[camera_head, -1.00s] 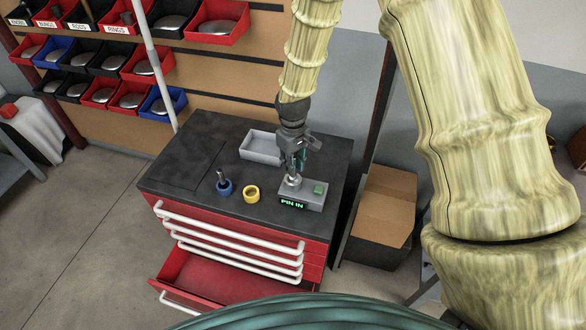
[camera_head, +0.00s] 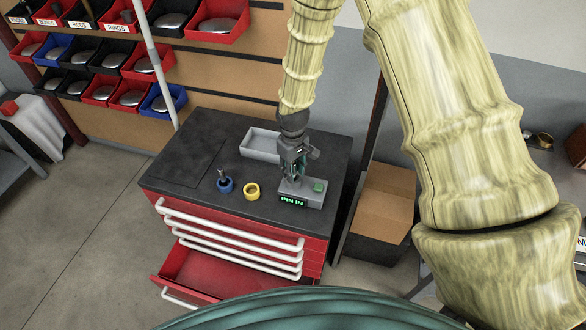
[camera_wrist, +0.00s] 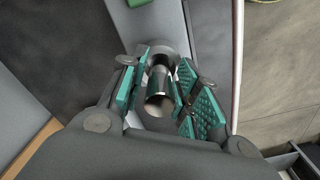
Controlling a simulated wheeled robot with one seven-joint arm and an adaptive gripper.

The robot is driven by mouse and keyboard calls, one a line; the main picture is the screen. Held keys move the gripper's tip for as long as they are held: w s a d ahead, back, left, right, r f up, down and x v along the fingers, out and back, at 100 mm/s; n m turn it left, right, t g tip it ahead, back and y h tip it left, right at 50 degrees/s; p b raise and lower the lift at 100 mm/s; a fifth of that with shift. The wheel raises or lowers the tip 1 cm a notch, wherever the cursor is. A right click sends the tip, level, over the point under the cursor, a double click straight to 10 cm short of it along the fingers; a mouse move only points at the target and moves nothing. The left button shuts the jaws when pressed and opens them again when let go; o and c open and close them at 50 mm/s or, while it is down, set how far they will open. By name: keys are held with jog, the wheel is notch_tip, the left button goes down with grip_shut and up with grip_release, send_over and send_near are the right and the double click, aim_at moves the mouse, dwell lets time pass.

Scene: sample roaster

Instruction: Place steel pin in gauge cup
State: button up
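The steel pin (camera_wrist: 159,100) shows in the wrist view as a shiny cylinder between the teal finger pads of my gripper (camera_wrist: 162,80). Its far end meets a round metal rim, which looks like the gauge cup (camera_wrist: 153,52). In the head view my gripper (camera_head: 296,172) is low over the grey gauge block (camera_head: 307,196) and hides the pin and most of the cup. The block's green display (camera_head: 292,202) reads PIN IN. The pads stand on both sides of the pin; I cannot tell whether they press on it.
A grey tray (camera_head: 246,153) lies behind the gauge on the black cabinet top (camera_head: 210,135). A yellow ring (camera_head: 252,191) and a blue holder (camera_head: 225,186) with an upright peg stand left of the gauge. A red drawer (camera_head: 190,272) is open below. A cardboard box (camera_head: 385,200) stands at right.

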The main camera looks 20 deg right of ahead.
jog(key=shift+r, duration=0.1)
jog(key=shift+r+b, duration=1.6)
jog(key=shift+r, duration=4.45)
